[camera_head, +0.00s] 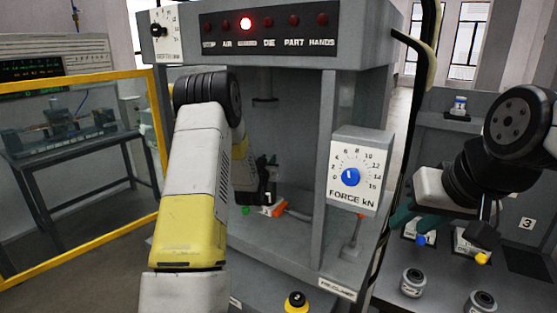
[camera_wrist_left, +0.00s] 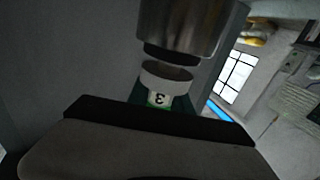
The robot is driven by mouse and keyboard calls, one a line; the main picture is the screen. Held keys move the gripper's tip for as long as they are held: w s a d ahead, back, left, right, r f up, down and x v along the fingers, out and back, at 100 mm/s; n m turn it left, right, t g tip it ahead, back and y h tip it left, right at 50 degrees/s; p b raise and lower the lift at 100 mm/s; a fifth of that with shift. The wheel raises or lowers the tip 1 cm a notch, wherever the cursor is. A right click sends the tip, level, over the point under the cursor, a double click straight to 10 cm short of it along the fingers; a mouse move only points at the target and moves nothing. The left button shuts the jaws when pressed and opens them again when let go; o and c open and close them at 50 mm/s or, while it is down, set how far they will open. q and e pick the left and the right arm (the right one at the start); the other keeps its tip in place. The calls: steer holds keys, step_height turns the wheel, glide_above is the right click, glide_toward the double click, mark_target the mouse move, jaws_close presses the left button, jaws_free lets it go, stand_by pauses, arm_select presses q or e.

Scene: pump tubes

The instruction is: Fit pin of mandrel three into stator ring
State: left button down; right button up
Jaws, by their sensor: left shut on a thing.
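My left arm reaches into the press, and its gripper (camera_head: 266,190) is low between the press columns. In the left wrist view, a pale round piece with a "3" label (camera_wrist_left: 158,99), apparently mandrel three, sits beyond the dark edge of my left gripper, which is shut on it. The label appears upside down. A metal cylinder (camera_wrist_left: 182,25) with a dark end is close to its pale face; I cannot tell if they touch, or whether this cylinder is the stator ring. The pin is not visible.
The press frame (camera_head: 327,150) stands around my left arm. An orange block (camera_head: 273,210) lies on its bed. Two round grey pieces (camera_head: 412,282) (camera_head: 482,303) stand on the right bench near a "3" plate (camera_head: 527,223). A yellow guard frame (camera_head: 75,256) stands at left.

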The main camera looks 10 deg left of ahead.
arm_select(q)
steer(key=shift+f, duration=0.55)
steer(key=c, duration=1.1)
jaws_free()
steer(key=shift+f, duration=0.1)
steer(key=shift+s, duration=3.9)
